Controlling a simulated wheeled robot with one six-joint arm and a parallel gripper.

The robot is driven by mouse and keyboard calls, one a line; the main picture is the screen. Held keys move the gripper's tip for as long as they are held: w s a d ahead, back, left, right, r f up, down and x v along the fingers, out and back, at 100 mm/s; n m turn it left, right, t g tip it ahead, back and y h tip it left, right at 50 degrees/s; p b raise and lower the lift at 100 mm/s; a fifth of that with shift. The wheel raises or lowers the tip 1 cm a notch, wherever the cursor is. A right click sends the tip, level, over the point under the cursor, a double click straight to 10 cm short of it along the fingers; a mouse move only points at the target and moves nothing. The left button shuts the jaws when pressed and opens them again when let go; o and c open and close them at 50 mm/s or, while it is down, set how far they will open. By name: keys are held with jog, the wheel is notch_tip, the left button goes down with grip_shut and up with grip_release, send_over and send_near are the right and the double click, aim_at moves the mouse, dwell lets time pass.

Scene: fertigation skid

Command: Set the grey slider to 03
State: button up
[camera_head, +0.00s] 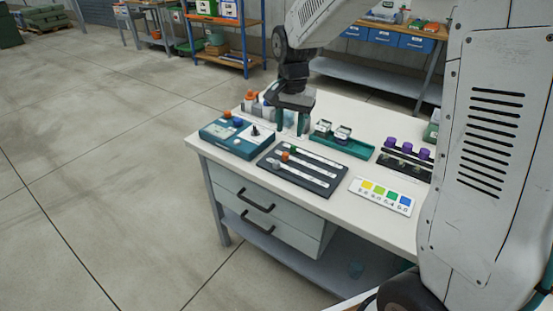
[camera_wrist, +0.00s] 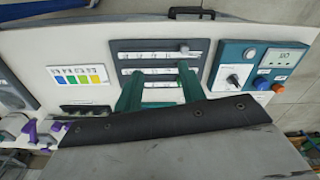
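The dark slider panel (camera_head: 322,188) lies on the white table with three pale slots. The grey slider (camera_head: 276,163) sits at the left end of the front slot; in the wrist view the grey slider (camera_wrist: 184,47) is near the right end of the top slot. An orange slider (camera_head: 285,155) and a green slider (camera_head: 293,149) sit at the left ends of the other slots. My gripper (camera_head: 291,125) is open and empty, above and behind the panel's left end. In the wrist view its teal fingers (camera_wrist: 160,88) partly cover the panel. The scale marks are too small to read.
A teal control box (camera_head: 228,138) with a black knob stands left of the panel. A colour card (camera_head: 382,196) lies to the right. A green tray (camera_head: 353,149) with two jars and a black rack (camera_head: 402,168) with purple-topped items are behind. Drawers are below the tabletop.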

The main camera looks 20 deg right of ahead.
aim_at(277, 162)
jog(key=w+f+m, duration=0.1)
jog(key=w+f, duration=0.1)
jog(key=f, duration=0.1)
jog(key=w+f, duration=0.3)
jog(key=w+a+f+m, duration=0.1)
jog(key=w+f, duration=0.1)
jog(key=f, duration=0.1)
jog(key=shift+w+f+m, duration=0.25)
jog(key=shift+m, duration=0.05)
notch_tip(277, 162, down, 8)
jog(key=shift+w+r, duration=0.1)
grip_shut()
